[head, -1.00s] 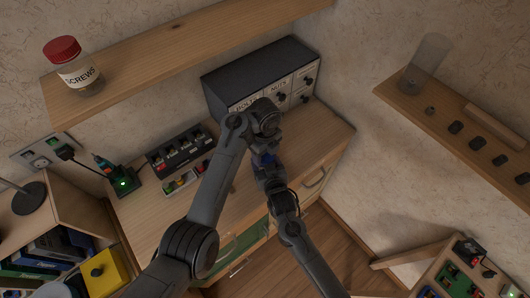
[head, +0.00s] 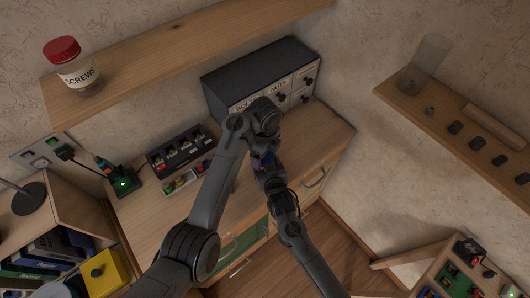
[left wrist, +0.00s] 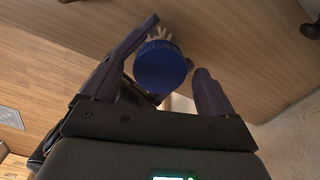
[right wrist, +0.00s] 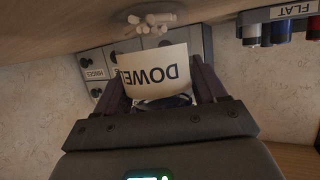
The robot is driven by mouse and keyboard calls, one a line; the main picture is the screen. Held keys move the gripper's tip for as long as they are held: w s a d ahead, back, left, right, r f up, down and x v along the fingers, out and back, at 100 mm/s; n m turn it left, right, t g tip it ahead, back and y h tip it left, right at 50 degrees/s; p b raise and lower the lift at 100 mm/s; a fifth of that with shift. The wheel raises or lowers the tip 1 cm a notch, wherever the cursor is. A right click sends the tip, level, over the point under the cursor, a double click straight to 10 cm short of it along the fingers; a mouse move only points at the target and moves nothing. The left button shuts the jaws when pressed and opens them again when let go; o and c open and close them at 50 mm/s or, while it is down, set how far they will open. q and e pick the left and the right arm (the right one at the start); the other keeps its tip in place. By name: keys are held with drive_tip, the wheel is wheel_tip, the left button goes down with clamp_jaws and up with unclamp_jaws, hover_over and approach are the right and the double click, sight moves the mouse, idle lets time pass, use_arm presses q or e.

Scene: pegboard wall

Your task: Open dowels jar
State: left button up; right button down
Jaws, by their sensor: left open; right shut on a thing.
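The dowels jar is clear, with a cream label (right wrist: 157,72) that shows upside down in the right wrist view. Pale dowels (right wrist: 155,28) show beyond the label. My right gripper (right wrist: 158,64) is shut on the jar, one finger on each side. In the left wrist view the jar's round blue lid (left wrist: 162,66) lies between the fingers of my left gripper (left wrist: 177,48), which is open. The lid is on the near side of the jar, with dowels behind it. In the head view both grippers meet above the workbench, and my arms hide most of the jar; a bit of blue shows there.
A drawer cabinet (head: 240,82) stands at the back of the workbench (head: 330,132). A dark organizer (head: 182,147) sits left of my arms. A red-lidded screws jar (head: 75,72) stands on the upper shelf. A clear cylinder (head: 424,62) stands on the right shelf.

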use_arm(q)
wheel_tip(320, 180, up, 4)
drive_tip(key=shift+r, duration=0.1)
drive_tip(key=shift+c, duration=0.4)
wheel_tip(320, 180, up, 3)
drive_tip(key=m, duration=0.3)
drive_tip(key=shift+r, duration=0.15)
drive_tip(key=shift+w+f, duration=0.1)
drive_tip(key=shift+f, duration=3.8)
drive_tip(key=c, duration=1.1)
drive_tip(key=n, duration=0.3)
